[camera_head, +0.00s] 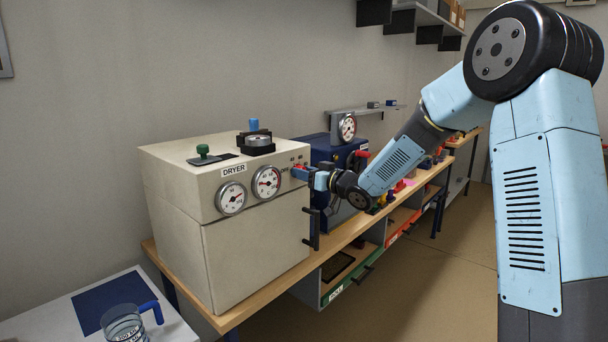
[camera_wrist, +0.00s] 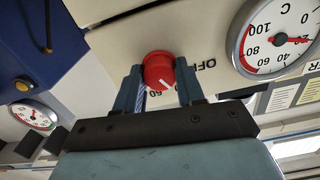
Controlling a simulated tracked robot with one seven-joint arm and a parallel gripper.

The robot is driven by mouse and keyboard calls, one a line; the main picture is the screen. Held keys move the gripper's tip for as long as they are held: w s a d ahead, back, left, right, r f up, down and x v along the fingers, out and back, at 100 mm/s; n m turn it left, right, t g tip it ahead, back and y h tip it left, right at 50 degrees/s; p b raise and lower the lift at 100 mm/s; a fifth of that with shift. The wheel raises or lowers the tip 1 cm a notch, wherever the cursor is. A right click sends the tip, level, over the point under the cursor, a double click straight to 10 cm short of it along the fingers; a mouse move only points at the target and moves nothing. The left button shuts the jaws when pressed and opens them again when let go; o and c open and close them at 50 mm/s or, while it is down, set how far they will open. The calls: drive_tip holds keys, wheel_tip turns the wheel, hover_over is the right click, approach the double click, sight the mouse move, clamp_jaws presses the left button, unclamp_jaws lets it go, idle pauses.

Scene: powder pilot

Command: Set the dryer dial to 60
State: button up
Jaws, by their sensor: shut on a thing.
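The dryer (camera_head: 255,250) is a large cream box labelled DRYER on the bench at the left. In the wrist view its red dial (camera_wrist: 157,66) sits between the two blue fingers of my gripper (camera_wrist: 158,80), which is shut on it. The dial has a white pointer line on its lower part in that view. OFF is printed to its right, and a partly hidden number, seemingly 60, is below it. In the head view my gripper (camera_head: 304,173) is at the right end of the dryer's upper front panel and hides most of the dial.
Two round gauges, left (camera_head: 231,198) and right (camera_head: 266,182), are on the dryer front. A black handle (camera_head: 312,230) projects below my gripper. A blue machine (camera_head: 325,150) stands close behind. A glass jug (camera_head: 124,325) is at the lower left.

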drive_tip(key=shift+w+d+m, duration=0.1)
drive_tip(key=shift+d+m, duration=0.05)
drive_tip(key=shift+m, duration=2.4)
drive_tip(key=shift+w+d+m, duration=0.1)
drive_tip(key=shift+m, duration=2.45)
drive_tip(key=o, duration=1)
drive_tip(key=shift+a, duration=0.1)
drive_tip(key=v, duration=1.3)
drive_tip(key=shift+s+d+f, duration=0.1)
drive_tip(key=shift+s+d, duration=0.15)
drive_tip(key=shift+d, duration=0.05)
